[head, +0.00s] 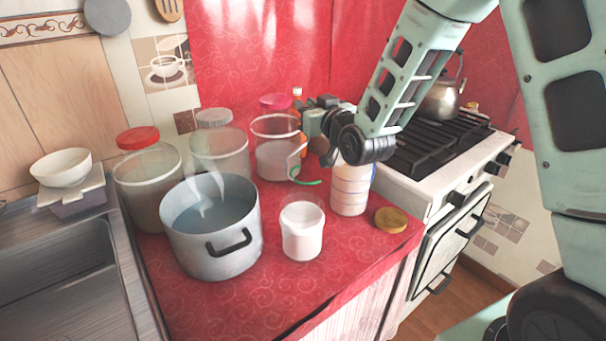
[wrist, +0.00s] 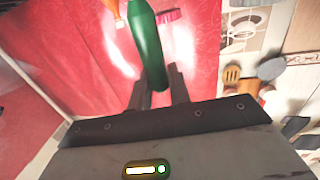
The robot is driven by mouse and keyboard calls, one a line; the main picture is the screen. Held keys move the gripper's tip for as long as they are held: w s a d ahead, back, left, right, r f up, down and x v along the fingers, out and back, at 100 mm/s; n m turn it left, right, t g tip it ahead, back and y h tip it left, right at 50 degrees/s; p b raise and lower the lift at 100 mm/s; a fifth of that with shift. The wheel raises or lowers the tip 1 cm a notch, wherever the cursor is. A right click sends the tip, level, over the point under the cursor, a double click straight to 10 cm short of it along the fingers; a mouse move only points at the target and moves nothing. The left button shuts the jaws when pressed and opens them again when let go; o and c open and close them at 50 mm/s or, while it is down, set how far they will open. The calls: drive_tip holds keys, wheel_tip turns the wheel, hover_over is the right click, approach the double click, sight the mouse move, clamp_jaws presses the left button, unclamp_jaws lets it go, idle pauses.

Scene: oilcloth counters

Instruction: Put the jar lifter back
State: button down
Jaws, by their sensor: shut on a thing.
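In the wrist view a long green part of the jar lifter (wrist: 148,45) lies between the two fingers. My gripper (head: 311,122) is shut on it, above the back of the counter; its fingers also show in the wrist view (wrist: 158,92). My gripper and wrist hide part of the jar lifter in the head view, and I cannot tell whether its lower end touches anything.
A steaming pot (head: 212,240) stands at the front left of the red counter (head: 300,290). A stove (head: 440,160) stands right.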

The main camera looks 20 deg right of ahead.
wheel_tip(320, 180, down, 8)
drive_tip(key=shift+r, duration=0.1)
idle(0.4)
drive_tip(key=shift+f, duration=0.25)
drive_tip(key=c, duration=1.3)
unclamp_jaws()
drive_tip(key=shift+r, duration=0.1)
